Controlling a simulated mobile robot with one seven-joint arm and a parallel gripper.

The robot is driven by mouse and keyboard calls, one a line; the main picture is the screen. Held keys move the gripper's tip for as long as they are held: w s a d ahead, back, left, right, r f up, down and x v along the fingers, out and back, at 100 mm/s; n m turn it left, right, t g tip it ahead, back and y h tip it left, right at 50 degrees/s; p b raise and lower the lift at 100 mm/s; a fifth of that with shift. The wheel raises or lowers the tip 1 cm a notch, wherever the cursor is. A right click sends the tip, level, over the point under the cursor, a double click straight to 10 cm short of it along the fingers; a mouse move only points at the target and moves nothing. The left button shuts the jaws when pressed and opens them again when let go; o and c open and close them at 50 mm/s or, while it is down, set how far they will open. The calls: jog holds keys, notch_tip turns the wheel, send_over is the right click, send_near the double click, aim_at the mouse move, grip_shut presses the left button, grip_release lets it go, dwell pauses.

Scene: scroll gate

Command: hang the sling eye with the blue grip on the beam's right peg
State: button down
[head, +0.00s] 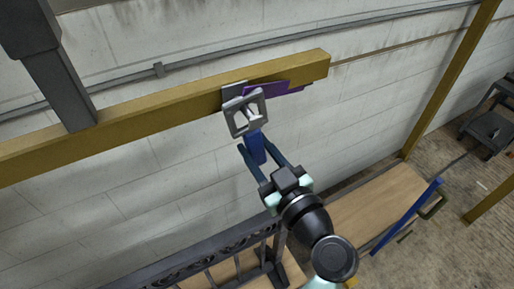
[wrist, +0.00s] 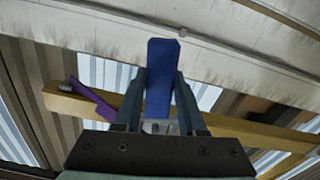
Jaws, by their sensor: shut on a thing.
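My gripper (head: 256,153) is shut on the blue grip (head: 256,146) of the sling eye. The eye is a grey squarish metal ring (head: 235,122), held up against the front of the yellow beam (head: 150,116) near its right end. A pale peg (head: 251,113) shows within the ring's opening. I cannot tell how far the ring is over it.
A purple piece (head: 270,90) and a grey plate (head: 233,92) sit on the beam behind the ring. A dark post (head: 60,85) meets the beam at left. Below are a dark rail (head: 200,255), a wooden board (head: 375,205) and a blue bar (head: 400,225).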

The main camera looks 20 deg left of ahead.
jog(key=shift+c, duration=2)
grip_release()
jog(key=shift+o, duration=1.2)
jog(key=shift+f, duration=0.1)
notch_tip(320, 180, down, 11)
jog(key=b, duration=1.3)
jog(key=shift+f+b, duration=0.2)
jog(key=shift+b, duration=0.2)
